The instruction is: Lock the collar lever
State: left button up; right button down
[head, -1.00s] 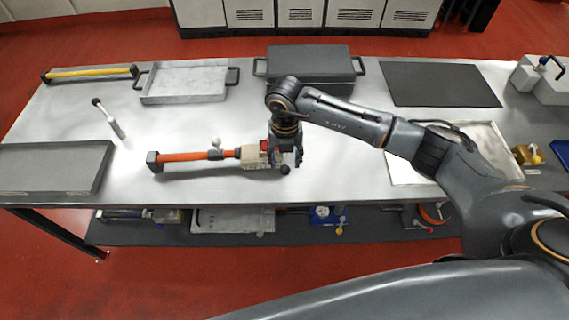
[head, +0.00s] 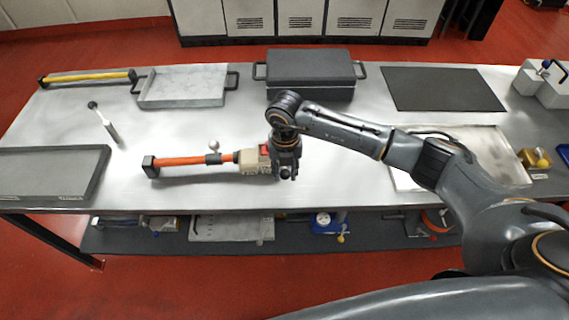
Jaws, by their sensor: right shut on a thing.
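An orange cable (head: 185,160) lies on the steel table, with a dark block at its left end and a beige connector housing (head: 249,161) with a red patch at its right end. A small pale ball knob (head: 214,145) stands on a dark clamp on the cable. My right gripper (head: 286,172) is at the right end of the housing, pointing down. It is shut on a small dark-knobbed part there, which looks like the collar lever; the fingers hide most of it. My left gripper is not in view.
A white-handled tool (head: 109,130) stands to the left, near a grey tray (head: 100,172). A marble-like tray (head: 146,102), a dark lidded case (head: 310,92) and a black mat (head: 440,88) are at the back. A pale tray (head: 402,181) lies under my right arm.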

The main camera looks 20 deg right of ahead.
jog(key=shift+s+d+n+b, duration=0.1)
jog(key=shift+d+n+b, duration=0.5)
jog(key=shift+d+n, duration=0.45)
jog(key=shift+a, duration=0.15)
jog(key=shift+n, duration=0.25)
jog(key=shift+d+f+n+b, duration=0.1)
jog(key=shift+d+n+b, duration=0.25)
jog(key=shift+n, duration=0.05)
jog(key=shift+d+n+b, duration=0.4)
jog(key=shift+d+n, duration=0.2)
jog(key=shift+n, duration=0.2)
